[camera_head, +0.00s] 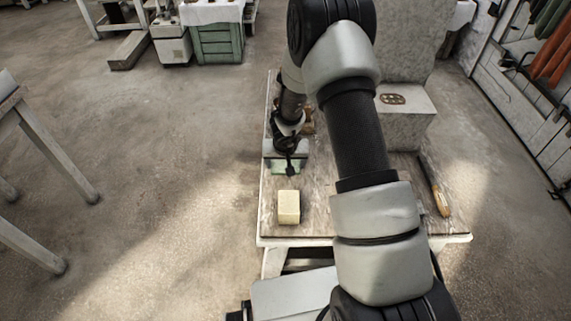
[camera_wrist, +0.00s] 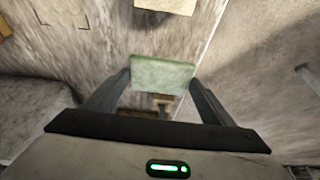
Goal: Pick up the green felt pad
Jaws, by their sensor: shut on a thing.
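The green felt pad (camera_wrist: 161,75) is a pale green, flat rectangle. In the wrist view it sits between the two fingertips of my gripper (camera_wrist: 160,82), which is shut on it. In the head view the pad (camera_head: 284,168) shows only in part, beneath and beside my gripper (camera_head: 288,166) at the left side of the table. My arm and gripper hide the rest. From these frames I cannot tell whether the pad touches the tabletop.
The worn table (camera_head: 310,218) bears a cream block (camera_head: 289,207) in front of the pad. A tool with a wooden handle (camera_head: 441,201) lies at the right. A grey stone block (camera_head: 403,112) stands at the back right with a small brown object (camera_head: 392,99) on it.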

